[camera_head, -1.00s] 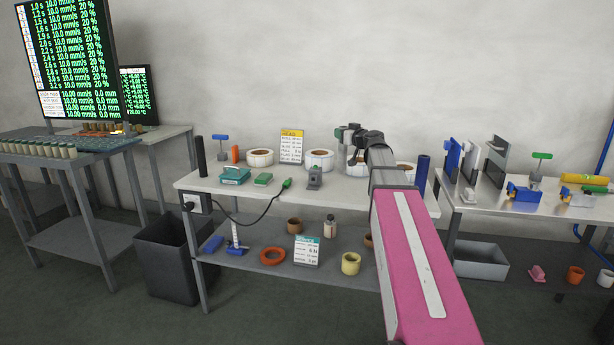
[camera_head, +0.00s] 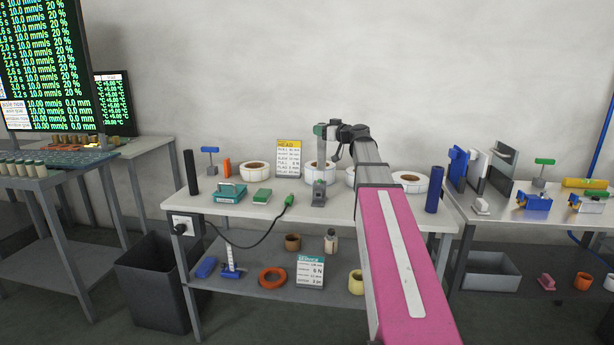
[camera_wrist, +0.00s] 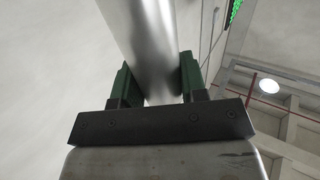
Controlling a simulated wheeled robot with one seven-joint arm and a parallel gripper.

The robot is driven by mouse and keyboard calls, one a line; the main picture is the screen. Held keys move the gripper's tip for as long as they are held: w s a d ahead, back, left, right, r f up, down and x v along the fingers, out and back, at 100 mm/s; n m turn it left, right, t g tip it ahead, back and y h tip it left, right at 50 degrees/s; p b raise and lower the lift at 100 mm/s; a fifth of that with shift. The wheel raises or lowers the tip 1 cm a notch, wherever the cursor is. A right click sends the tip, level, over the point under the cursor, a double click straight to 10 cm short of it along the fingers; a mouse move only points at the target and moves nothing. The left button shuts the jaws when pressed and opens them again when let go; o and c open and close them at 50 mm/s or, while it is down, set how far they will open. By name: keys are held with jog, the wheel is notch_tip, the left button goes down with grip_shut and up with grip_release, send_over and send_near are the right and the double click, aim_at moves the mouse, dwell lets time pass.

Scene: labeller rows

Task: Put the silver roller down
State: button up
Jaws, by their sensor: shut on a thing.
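The silver roller (camera_wrist: 150,40) is a smooth metal cylinder between the green finger pads of my gripper (camera_wrist: 155,78) in the wrist view; its far end runs out of the picture. In the head view my gripper (camera_head: 323,130) is above the back of the white table (camera_head: 245,210), over a small grey holder (camera_head: 319,193) with a green top. A pale upright shape below the gripper there looks like the roller, but its lower end blends with the label rolls, so I cannot tell whether it touches anything.
White label rolls (camera_head: 255,171) stand along the table's back, beside a yellow-topped sign (camera_head: 289,158). A dark blue cylinder (camera_head: 435,190) stands at the right end and a black one (camera_head: 190,172) at the left. A green-handled cabled tool (camera_head: 284,206) lies near the front.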

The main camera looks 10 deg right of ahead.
aim_at(325, 153)
jog(key=shift+f, duration=4.8)
jog(key=o, duration=1.1)
jog(key=shift+f, duration=0.1)
jog(key=shift+r, duration=0.35)
jog(key=v, duration=1.2)
jog(key=shift+d, duration=0.1)
